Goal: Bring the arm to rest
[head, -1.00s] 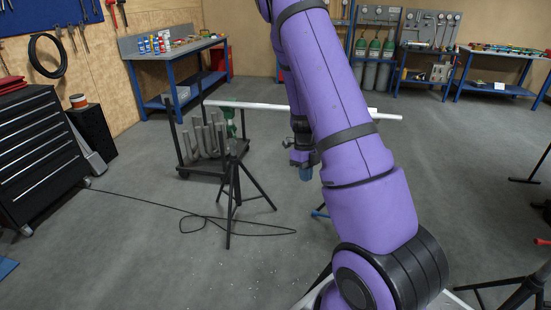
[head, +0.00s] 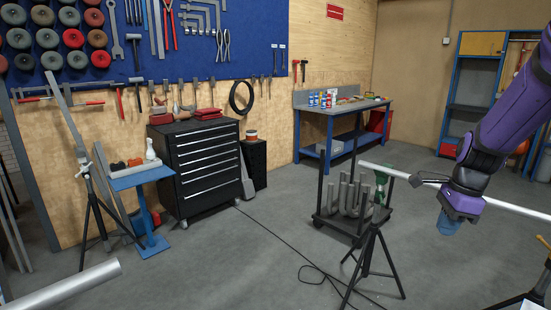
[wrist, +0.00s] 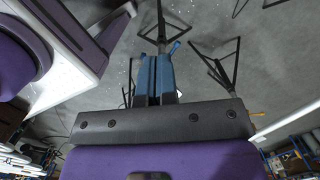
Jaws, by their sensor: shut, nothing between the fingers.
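My purple arm enters the head view from the right edge. My gripper (head: 447,226), with blue fingers, hangs at its end and points down over the floor. In the wrist view my gripper's blue fingers (wrist: 154,62) lie together with nothing between them. I cannot judge the gap between gripper and pipe.
A black tool chest (head: 205,170), a blue bench (head: 345,113) and a small blue table (head: 140,178) stand along the wall. A dark cable (head: 285,248) lies on the floor. Another pipe end (head: 75,284) juts in at lower left.

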